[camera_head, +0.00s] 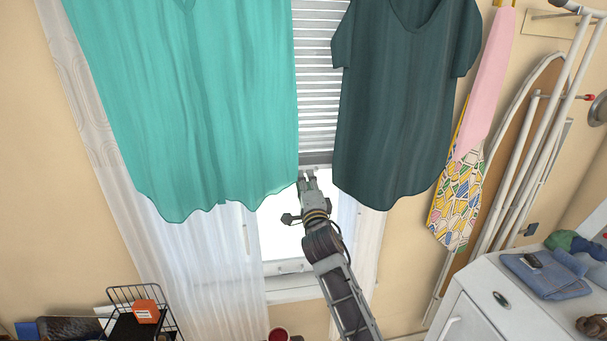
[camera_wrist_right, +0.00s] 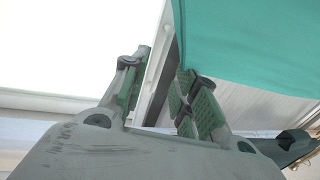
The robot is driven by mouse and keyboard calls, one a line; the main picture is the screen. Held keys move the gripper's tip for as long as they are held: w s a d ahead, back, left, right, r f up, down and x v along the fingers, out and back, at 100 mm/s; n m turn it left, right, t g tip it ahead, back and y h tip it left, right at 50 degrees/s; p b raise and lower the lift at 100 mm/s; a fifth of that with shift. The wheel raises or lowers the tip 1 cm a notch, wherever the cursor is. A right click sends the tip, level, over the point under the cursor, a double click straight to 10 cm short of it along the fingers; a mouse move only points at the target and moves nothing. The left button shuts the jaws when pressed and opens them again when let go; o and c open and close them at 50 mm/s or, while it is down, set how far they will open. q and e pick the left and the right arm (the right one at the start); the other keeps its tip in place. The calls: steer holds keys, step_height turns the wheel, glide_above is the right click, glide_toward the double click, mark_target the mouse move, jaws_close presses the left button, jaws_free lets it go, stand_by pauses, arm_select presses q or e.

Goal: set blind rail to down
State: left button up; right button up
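The blind (camera_head: 318,85) hangs in the window with pale horizontal slats, between two hanging garments. Its grey bottom rail (camera_head: 316,159) is partway down the window, with bright glass below it. My right gripper (camera_head: 308,175) is just under the rail in the head view. In the right wrist view its two fingers (camera_wrist_right: 162,88) are apart, and a grey strip that looks like the rail (camera_wrist_right: 158,92) runs through the gap between or behind them. I cannot tell whether the fingers touch it. My left gripper is not in view.
A teal garment (camera_head: 190,110) hangs close to the gripper on the left, and a dark green shirt (camera_head: 400,110) hangs on the right. A sheer curtain (camera_head: 190,265) is at the left. A white cabinet (camera_head: 490,310) and an ironing board (camera_head: 510,170) stand at the right.

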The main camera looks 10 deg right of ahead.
steer(key=shift+w+r+p, duration=0.2)
steer(key=shift+w, duration=0.75)
steer(key=shift+w+r+p, duration=0.15)
steer(key=shift+w+r, duration=0.05)
steer(key=shift+w, duration=0.75)
steer(key=shift+c, duration=0.4)
jaws_close()
